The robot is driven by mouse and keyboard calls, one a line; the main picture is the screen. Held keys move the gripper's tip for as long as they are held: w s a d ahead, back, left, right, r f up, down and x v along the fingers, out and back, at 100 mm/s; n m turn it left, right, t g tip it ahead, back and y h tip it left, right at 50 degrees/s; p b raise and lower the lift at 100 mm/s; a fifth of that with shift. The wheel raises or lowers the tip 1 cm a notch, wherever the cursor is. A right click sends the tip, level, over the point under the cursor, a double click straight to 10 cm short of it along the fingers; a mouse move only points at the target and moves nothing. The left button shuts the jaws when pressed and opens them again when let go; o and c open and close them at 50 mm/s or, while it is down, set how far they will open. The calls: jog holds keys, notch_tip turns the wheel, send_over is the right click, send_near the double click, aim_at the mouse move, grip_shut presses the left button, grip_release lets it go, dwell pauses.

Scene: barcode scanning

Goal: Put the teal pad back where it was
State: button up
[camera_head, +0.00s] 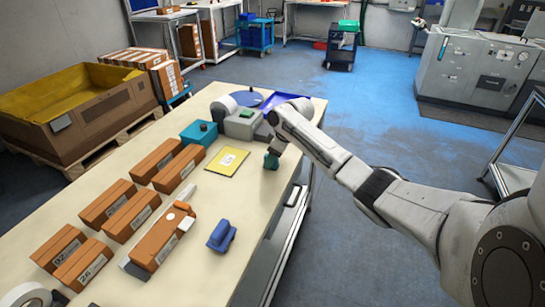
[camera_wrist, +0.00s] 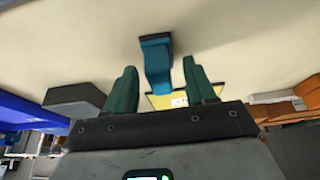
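The teal pad (camera_wrist: 156,62) shows in the wrist view as a blue-teal block with a narrower part, between and beyond my two dark green fingers. It appears to stand on the table, with a dark shadow at its base. My gripper (camera_wrist: 155,84) is open, with a gap on each side of the pad. In the head view my gripper (camera_head: 271,158) is low over the table's right edge, beyond the blue handled block. There I cannot clearly tell the pad from my fingertips.
A yellow sheet (camera_head: 228,161) lies left of my gripper. A teal box (camera_head: 199,134) and grey box (camera_head: 242,124) stand behind it. Several brown cartons (camera_head: 130,215) fill the table's left. A blue handled block (camera_head: 221,236) lies nearer me. Bare tabletop (camera_head: 245,200) lies between.

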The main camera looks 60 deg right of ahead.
jog(key=b+v, duration=0.1)
jog(key=v, duration=1.1)
